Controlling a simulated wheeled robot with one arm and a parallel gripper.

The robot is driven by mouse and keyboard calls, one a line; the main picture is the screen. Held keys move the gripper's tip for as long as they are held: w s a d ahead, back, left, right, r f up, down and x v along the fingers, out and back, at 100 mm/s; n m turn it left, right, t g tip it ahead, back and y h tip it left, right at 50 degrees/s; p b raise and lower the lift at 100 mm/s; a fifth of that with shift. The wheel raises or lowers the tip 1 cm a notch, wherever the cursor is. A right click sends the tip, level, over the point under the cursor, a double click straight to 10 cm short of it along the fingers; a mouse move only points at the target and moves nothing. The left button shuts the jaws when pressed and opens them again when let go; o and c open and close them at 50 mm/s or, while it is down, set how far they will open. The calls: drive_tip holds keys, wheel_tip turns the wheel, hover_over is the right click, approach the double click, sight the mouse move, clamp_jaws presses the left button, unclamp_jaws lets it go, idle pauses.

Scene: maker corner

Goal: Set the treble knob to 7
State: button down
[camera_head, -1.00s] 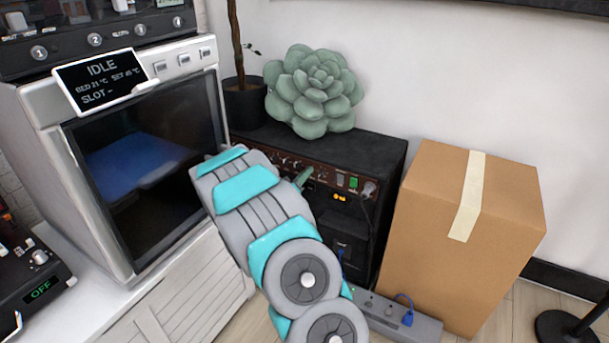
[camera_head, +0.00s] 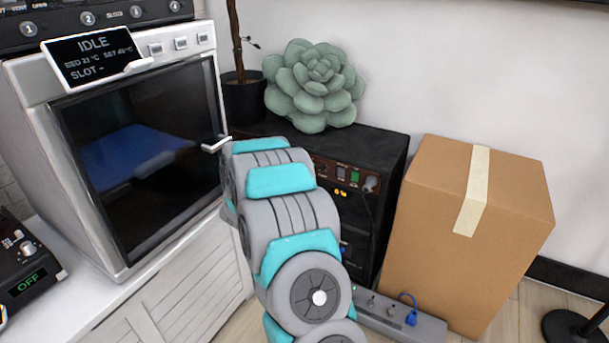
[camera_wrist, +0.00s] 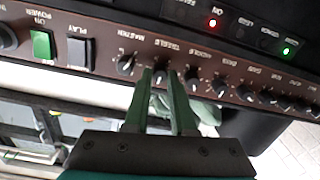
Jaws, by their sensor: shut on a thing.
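The black amplifier (camera_head: 376,148) stands against the wall in the head view, with a brown control panel on its front. The wrist view shows that panel tilted, with a row of small dark knobs. The treble knob (camera_wrist: 160,78) sits under its label, between the master knob (camera_wrist: 125,65) and the middle knob (camera_wrist: 192,81). My gripper (camera_wrist: 160,76) has its two green fingers on either side of the treble knob, shut on it. The fingers partly cover the knob, and its pointer setting is too small to read. In the head view my arm hides the gripper and the knobs.
A green power switch (camera_wrist: 41,44) and a play button (camera_wrist: 79,52) sit left of the knobs in the wrist view. A cardboard box (camera_head: 450,230) stands right of the amplifier, the printer-like machine (camera_head: 30,95) left. A succulent (camera_head: 313,88) sits on top.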

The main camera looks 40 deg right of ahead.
drive_tip(key=shift+m+g+b, duration=0.3)
drive_tip(key=shift+m+b, duration=3.95)
drive_tip(key=shift+m, duration=1.45)
drive_tip(key=c, duration=0.7)
unclamp_jaws()
drive_tip(key=shift+c, duration=0.2)
drive_tip(key=shift+a, duration=0.1)
drive_tip(key=v, duration=0.7)
drive_tip(key=shift+s+a+f+p, duration=0.15)
drive_tip(key=shift+a+f+p, duration=0.1)
drive_tip(key=shift+p, duration=0.15)
